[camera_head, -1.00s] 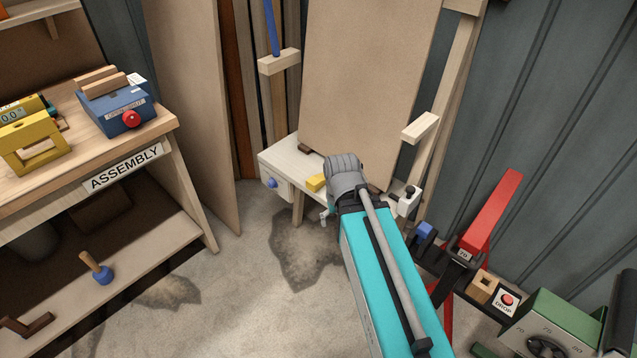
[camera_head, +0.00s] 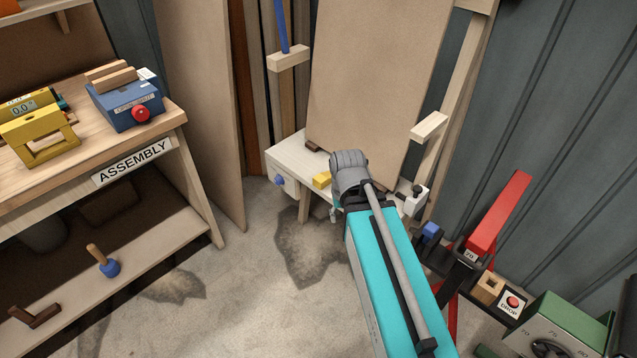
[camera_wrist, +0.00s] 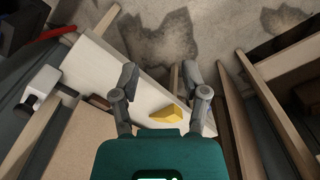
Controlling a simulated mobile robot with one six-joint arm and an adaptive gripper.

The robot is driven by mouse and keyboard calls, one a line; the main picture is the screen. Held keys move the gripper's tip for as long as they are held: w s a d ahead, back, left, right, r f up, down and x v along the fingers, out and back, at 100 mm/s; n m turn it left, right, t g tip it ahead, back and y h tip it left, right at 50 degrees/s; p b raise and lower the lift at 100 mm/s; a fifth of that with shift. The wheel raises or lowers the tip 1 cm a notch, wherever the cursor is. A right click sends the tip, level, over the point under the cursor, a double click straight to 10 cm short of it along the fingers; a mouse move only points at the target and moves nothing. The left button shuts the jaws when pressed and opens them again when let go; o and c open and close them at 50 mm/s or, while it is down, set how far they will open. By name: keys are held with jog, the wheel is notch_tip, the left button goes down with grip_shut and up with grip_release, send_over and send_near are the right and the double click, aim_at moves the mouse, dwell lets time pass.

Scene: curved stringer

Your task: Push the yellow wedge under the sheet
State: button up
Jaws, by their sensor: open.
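The yellow wedge (camera_head: 321,180) lies on the pale shelf (camera_head: 292,155), near the lower left edge of the sheet. The sheet (camera_head: 375,80) is a large tan board leaning upright at the back of the shelf. In the wrist view, the wedge (camera_wrist: 165,114) shows between my two fingers, closer to the right one. My gripper (camera_wrist: 158,75) is open and empty, with its fingers spread over the shelf. I cannot tell whether a finger touches the wedge. In the head view my arm and wrist hide most of the gripper and part of the sheet's lower edge.
Small dark brown pieces (camera_head: 312,146) sit at the sheet's foot. A white clamp (camera_head: 416,200) stands at the shelf's right end. The assembly bench (camera_head: 160,125) is at left. A red-handled tool (camera_head: 500,212) and a green box (camera_head: 560,325) are at right.

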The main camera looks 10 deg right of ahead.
jog(key=w+m, duration=0.1)
jog(key=w, duration=0.1)
jog(key=w+a, duration=0.1)
jog(key=w, duration=0.1)
jog(key=w+f+m, duration=0.1)
jog(key=w, duration=0.1)
jog(key=shift+w+a+m+b, duration=0.2)
jog(key=shift+w+m+b, duration=0.1)
jog(key=shift+b, duration=0.1)
grip_shut()
jog(key=w+a+f+m+b, duration=0.1)
jog(key=w+a+m, duration=0.2)
jog(key=w, duration=0.5)
jog(key=w+a+m, duration=0.3)
jog(key=w+m, duration=0.1)
jog(key=w, duration=0.4)
jog(key=shift+f+m+b, duration=0.35)
jog(key=shift+m+b, duration=0.05)
